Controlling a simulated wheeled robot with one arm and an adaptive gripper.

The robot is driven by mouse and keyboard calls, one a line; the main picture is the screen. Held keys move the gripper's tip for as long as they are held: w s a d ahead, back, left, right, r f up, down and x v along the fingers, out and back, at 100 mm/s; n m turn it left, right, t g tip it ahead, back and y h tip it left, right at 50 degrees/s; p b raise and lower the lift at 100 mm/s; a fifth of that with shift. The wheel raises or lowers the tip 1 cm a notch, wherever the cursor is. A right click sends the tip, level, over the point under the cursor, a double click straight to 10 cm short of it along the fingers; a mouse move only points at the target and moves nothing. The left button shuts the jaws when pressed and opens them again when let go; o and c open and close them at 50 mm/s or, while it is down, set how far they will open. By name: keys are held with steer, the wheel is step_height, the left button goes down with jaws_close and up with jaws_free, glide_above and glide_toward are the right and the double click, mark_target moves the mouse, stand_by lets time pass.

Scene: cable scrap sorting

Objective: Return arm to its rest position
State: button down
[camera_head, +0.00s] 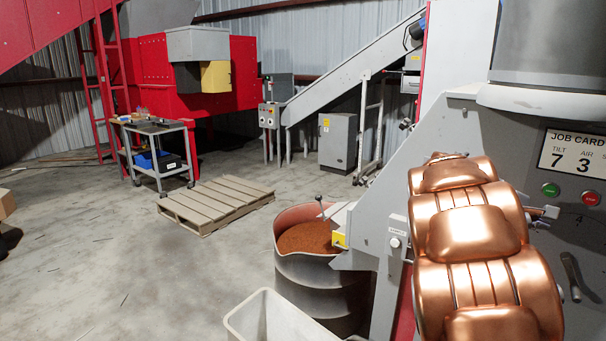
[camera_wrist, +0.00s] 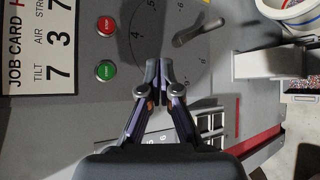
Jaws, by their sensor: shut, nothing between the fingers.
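My gripper (camera_wrist: 159,72) is in the wrist view, with its two dark fingers together and nothing held between them. It is in front of a grey machine panel, over the lower part of a numbered dial (camera_wrist: 160,30); I cannot tell whether it touches the panel. In the head view my copper-coloured arm fills the lower right, in front of the grey machine (camera_head: 455,120), and hides most of the gripper. A job card (camera_head: 575,155) on the panel reads tilt 7 and air 3; it also shows in the wrist view (camera_wrist: 35,50).
A green button (camera_head: 550,190), a red button (camera_head: 591,198) and a lever (camera_head: 571,275) are on the panel near my arm. A drum of copper-coloured granules (camera_head: 308,238) and a pale bin (camera_head: 262,318) stand left. A pallet (camera_head: 215,205) lies beyond; floor left is mostly clear.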

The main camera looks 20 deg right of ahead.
steer(key=s+a+f+m+y, duration=0.1)
steer(key=s+a+f+y, duration=0.3)
steer(key=a, duration=1.2)
steer(key=s+a+f+m+y, duration=0.1)
steer(key=s+a+f+y, duration=0.3)
steer(key=a, duration=1.2)
steer(key=s+a+f+m+y, duration=0.1)
steer(key=s+a+f+y, duration=0.4)
steer(key=s+a+f, duration=0.5)
steer(key=s+a, duration=0.4)
steer(key=a, duration=0.2)
steer(key=shift+s+p, duration=0.25)
steer(key=shift+p, duration=0.05)
